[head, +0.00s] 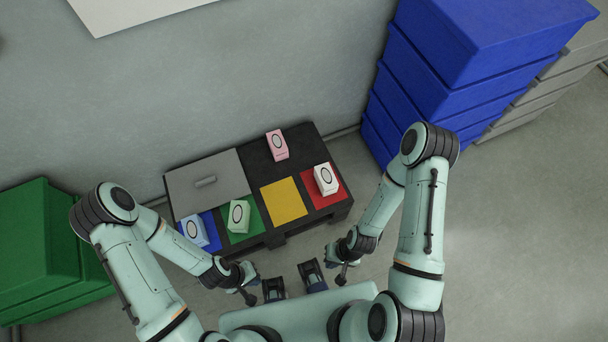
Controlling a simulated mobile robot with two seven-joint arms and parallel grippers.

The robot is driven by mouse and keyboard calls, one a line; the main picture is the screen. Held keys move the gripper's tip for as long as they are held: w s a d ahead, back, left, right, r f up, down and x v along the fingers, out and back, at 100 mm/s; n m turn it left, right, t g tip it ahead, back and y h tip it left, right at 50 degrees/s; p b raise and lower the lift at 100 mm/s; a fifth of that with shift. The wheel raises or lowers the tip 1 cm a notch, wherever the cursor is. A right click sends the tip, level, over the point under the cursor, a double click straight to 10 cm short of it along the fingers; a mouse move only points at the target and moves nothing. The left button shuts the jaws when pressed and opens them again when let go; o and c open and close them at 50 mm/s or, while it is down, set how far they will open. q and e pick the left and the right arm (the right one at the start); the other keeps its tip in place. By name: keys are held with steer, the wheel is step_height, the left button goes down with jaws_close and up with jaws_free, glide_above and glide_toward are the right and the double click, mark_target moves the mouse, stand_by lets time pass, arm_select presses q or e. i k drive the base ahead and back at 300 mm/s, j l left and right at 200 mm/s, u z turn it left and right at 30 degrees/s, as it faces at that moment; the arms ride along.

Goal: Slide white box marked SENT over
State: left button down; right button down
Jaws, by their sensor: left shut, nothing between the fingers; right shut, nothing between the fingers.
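A white box (326,180) with a dark oval on its top stands on the red square (343,195) at the right front of the low black table. Its lettering is too small to read. My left gripper (249,297) is shut and empty, in front of the table and well left of the white box. My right gripper (341,279) is shut and empty, in front of the table's right part, apart from the white box.
A pale blue box (194,230), a pale green box (239,216) and a pink box (277,145) stand on the table (256,170). The yellow square (284,201) is bare. A grey handled panel (207,184) lies back left. Blue crates (455,80) rise at right.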

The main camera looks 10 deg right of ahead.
mark_target(327, 181)
steer(key=z, duration=0.8)
steer(key=k, duration=0.2)
steer(key=k+u, duration=0.45)
steer(key=u, duration=0.3)
steer(key=j+u, duration=0.1)
steer(key=u, duration=1.7)
steer(key=k+l+u, duration=0.15)
steer(key=l+u, duration=0.3)
steer(key=k+l+u, duration=0.2)
steer(key=u, duration=0.2)
steer(key=k+l, duration=1.1)
steer(key=l, duration=0.25)
steer(key=k+l, duration=0.55)
steer(key=l, duration=0.1)
